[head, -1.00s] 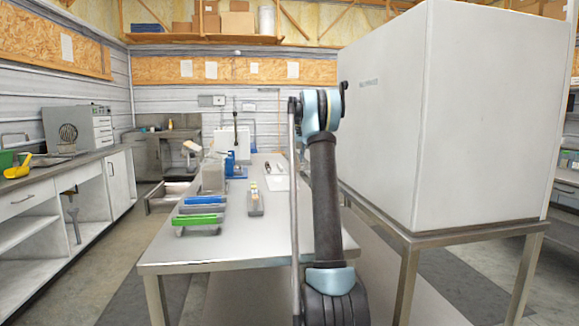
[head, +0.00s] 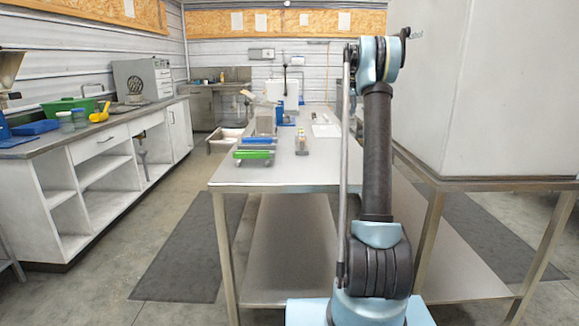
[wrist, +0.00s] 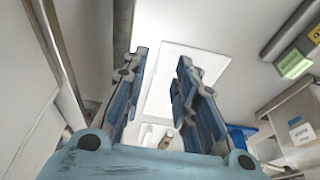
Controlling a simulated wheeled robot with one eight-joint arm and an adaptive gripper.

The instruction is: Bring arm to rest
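My arm stands upright in the head view, its lower part in front of the steel table (head: 275,178) and its top bent near the large white cabinet. My gripper is not clearly visible there. In the wrist view my gripper (wrist: 162,60) shows two blue-grey fingers standing apart with a clear gap. Nothing is held between them. Beyond the fingers lies a flat white board (wrist: 165,85) on a pale surface, with small blurred items below it.
The large white cabinet (head: 500,90) stands close on the right, on a steel stand. Green-handled (head: 254,154) and blue-handled trays and bottles (head: 301,142) are on the table's left side. A counter (head: 100,130) runs along the left. The floor (head: 120,240) between is open, with a dark mat.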

